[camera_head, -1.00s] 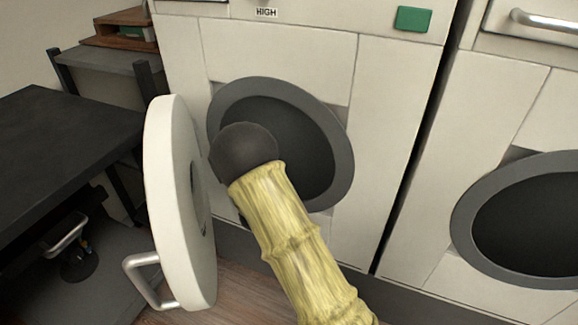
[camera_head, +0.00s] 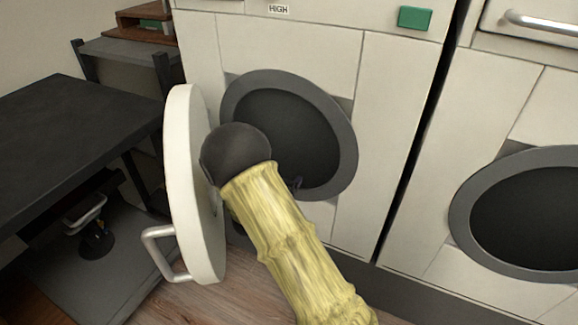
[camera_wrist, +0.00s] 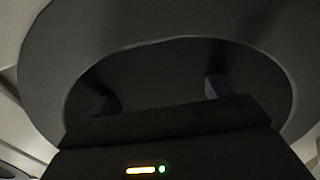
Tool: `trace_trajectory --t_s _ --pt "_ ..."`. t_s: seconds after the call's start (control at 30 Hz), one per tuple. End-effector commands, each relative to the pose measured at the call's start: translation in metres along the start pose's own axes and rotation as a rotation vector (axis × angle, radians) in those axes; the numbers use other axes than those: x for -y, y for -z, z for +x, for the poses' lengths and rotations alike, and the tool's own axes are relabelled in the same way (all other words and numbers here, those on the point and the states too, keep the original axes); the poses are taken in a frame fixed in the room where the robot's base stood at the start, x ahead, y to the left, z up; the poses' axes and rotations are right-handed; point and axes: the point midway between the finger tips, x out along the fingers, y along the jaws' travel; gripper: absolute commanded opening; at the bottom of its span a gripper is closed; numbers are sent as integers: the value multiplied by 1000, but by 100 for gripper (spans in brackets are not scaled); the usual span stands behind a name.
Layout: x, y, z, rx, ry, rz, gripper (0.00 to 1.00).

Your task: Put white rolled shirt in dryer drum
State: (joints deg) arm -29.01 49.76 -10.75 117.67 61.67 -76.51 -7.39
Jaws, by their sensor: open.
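The dryer drum (camera_head: 300,135) is a dark round opening with a grey rim in the white machine ahead. Its round white door (camera_head: 188,190) stands open on the left. My gripper faces the opening; in the wrist view its two dark fingers (camera_wrist: 160,95) are apart with nothing visible between them. The grey rim (camera_wrist: 165,22) arches above them. I cannot tell whether the fingertips are past the rim. In the head view my arm hides most of the gripper. No white rolled shirt shows in any view; the drum's inside is too dark to make out.
A second machine with a dark round opening (camera_head: 530,215) stands at the right. Some wooden floor (camera_head: 240,295) is bare.

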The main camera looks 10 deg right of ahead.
Motion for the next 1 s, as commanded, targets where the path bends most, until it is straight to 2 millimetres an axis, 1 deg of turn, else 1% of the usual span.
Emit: trace_trajectory --t_s 0.63,0.77,0.87,1.0 --pt "-1 1 1 21 10 5 78" --pt "-1 1 5 106 52 22 78" --pt "-2 1 5 213 110 36 78" --pt "-6 1 -3 378 204 42 78"
